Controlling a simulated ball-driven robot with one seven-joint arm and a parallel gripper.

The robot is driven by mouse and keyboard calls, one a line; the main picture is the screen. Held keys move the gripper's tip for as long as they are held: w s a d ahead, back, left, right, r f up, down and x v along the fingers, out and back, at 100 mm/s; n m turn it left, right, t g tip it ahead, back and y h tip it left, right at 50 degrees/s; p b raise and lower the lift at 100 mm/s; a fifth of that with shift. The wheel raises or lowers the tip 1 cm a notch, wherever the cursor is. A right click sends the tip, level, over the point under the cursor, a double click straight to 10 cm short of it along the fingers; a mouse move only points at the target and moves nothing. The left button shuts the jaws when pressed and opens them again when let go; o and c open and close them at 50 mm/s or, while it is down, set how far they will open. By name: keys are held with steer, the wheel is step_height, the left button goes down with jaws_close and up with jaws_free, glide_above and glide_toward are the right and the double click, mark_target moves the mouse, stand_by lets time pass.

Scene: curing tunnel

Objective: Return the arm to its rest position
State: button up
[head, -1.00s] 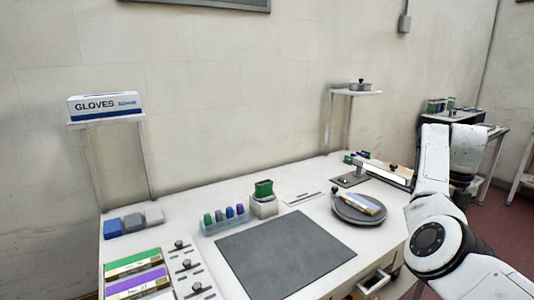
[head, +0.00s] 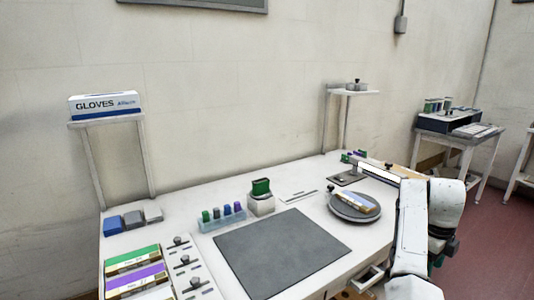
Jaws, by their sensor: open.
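My white arm (head: 412,235) stands at the right of the head view, beside the right end of the white bench (head: 240,290). It is bent, with a thick rounded joint at its upper end and a dark part below that. My gripper's fingers do not show; they are out of the picture or hidden behind the arm links. The arm covers part of the bench's right edge.
A grey mat (head: 280,252) lies on the bench. A round dark turntable (head: 345,212) bears a small labelled block. An open drawer (head: 369,278) juts from the bench front near my arm. A side table (head: 468,142) stands behind, with floor between.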

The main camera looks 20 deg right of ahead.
steer(key=s+a+f+n+h, duration=0.1)
steer(key=s+a+f+n, duration=0.4)
steer(key=a+f+n, duration=0.25)
steer(key=s+a+f+n+h, duration=0.1)
steer(key=s+a+f+n, duration=0.3)
steer(key=a+f+n, duration=0.4)
steer(key=s+a+n+t+y, duration=0.1)
steer(key=s+a+n+y, duration=0.1)
steer(key=s+a+n, duration=1.3)
steer(key=a+f+n, duration=0.1)
steer(key=a+n, duration=0.2)
steer(key=n, duration=0.1)
steer(key=shift+a+t+y+p, duration=0.2)
steer(key=shift+t+y+p, duration=0.1)
steer(key=shift+y, duration=0.1)
